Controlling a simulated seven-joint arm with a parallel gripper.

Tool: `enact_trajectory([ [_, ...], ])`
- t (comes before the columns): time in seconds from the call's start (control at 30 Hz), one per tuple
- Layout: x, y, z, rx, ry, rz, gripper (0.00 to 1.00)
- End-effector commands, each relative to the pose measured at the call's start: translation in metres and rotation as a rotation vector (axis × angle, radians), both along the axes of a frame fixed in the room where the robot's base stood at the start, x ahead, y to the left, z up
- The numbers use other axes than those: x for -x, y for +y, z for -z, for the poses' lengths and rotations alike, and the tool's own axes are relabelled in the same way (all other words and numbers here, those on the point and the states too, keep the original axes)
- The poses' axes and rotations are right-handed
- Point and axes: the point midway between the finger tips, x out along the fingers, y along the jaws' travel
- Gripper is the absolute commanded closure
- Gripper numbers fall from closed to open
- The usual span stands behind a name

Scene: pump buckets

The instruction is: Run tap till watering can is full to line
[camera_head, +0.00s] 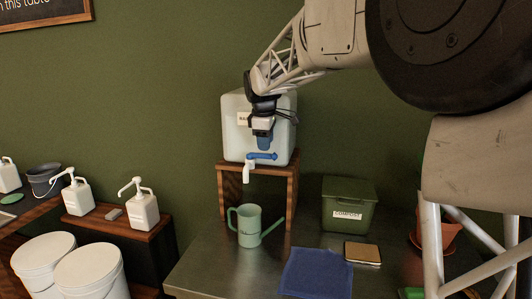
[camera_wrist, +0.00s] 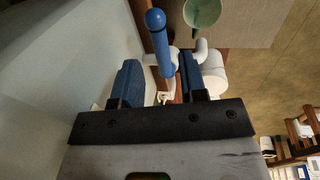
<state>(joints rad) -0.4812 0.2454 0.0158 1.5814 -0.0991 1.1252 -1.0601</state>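A white water container (camera_head: 232,135) stands on a wooden stand (camera_head: 231,180). Its tap has a blue lever (camera_head: 262,156) lying roughly sideways and a white spout (camera_head: 246,173) pointing down. The green watering can (camera_head: 249,232) stands upright on the metal table below the spout; its long spout points right. No water stream is visible, and the level inside cannot be seen. My gripper (camera_head: 264,137) is just above the lever, pointing down. In the wrist view my gripper (camera_wrist: 160,80) is open, with the blue lever (camera_wrist: 158,35) in line with the gap between its blue-padded fingers; contact is unclear.
A blue cloth (camera_head: 316,274), a brown-topped block (camera_head: 362,253) and a green compost bin (camera_head: 348,208) occupy the table right of the can. Pump bottles (camera_head: 143,210) and white buckets (camera_head: 88,272) stand at left. The table's front left is clear.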

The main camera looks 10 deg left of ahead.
Motion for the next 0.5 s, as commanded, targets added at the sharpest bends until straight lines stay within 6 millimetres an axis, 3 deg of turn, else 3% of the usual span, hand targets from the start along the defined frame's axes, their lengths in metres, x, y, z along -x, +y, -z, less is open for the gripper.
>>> enact_trajectory([
  [0.2, -0.005, 0.0, 0.026, 0.001, 0.001, 0.0, 0.61],
  [0.5, -0.008, 0.0, 0.041, 0.0, 0.0, 0.0, 0.61],
])
